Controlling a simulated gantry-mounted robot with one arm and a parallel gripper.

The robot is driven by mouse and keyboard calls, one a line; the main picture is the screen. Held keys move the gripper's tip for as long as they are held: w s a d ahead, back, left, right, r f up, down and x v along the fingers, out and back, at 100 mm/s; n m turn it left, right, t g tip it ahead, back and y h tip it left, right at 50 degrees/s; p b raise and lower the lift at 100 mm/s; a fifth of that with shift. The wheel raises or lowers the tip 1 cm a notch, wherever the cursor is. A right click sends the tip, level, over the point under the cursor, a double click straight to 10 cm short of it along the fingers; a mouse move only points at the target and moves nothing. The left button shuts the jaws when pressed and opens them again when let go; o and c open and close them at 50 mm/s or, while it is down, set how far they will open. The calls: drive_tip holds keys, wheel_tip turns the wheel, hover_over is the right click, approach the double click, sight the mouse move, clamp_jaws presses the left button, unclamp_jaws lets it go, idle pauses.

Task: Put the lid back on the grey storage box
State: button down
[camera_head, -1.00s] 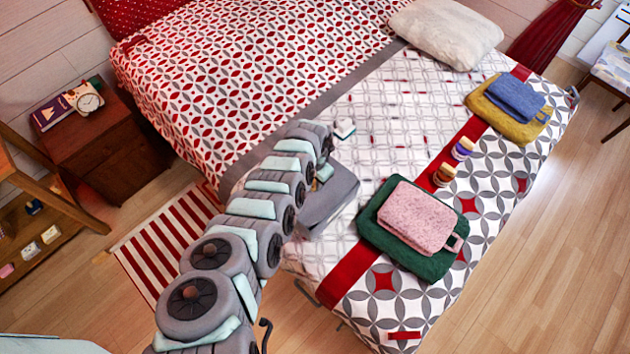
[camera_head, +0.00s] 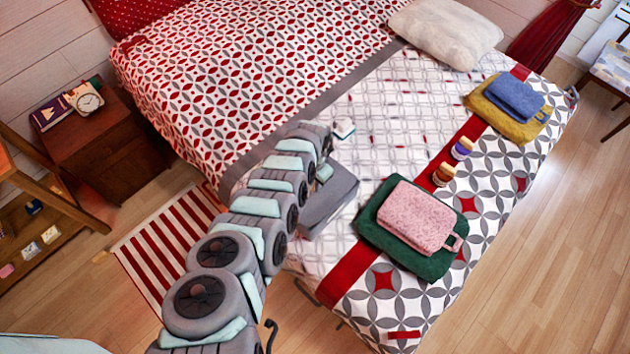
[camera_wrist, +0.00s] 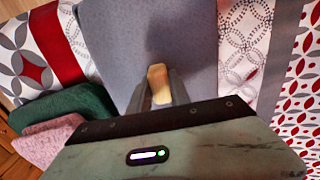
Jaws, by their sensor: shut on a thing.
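The grey storage box (camera_head: 322,216) rests on the bed's patterned cover, right beside my arm in the head view. A flat grey lid (camera_head: 343,186) lies over its top, and it fills the upper middle of the wrist view (camera_wrist: 130,40). My gripper (camera_wrist: 160,88) is shut on a pale wooden handle (camera_wrist: 157,76) on the lid. In the head view my arm hides the left part of the box and lid. I cannot tell whether the lid is fully seated or slightly above the rim.
A green folded cloth (camera_head: 380,230) with a pink one (camera_head: 416,217) on top lies right of the box. A small white item (camera_head: 344,128) lies behind my gripper.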

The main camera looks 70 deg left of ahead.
idle(0.3)
drive_tip(key=c, duration=0.6)
unclamp_jaws()
drive_tip(key=shift+c, duration=0.2)
wheel_tip(320, 180, up, 5)
drive_tip(key=p, duration=0.5)
drive_tip(key=shift+w+a+r, duration=0.1)
drive_tip(key=shift+w+r, duration=0.05)
drive_tip(key=shift+r, duration=0.9)
drive_tip(key=shift+c, duration=0.5)
clamp_jaws()
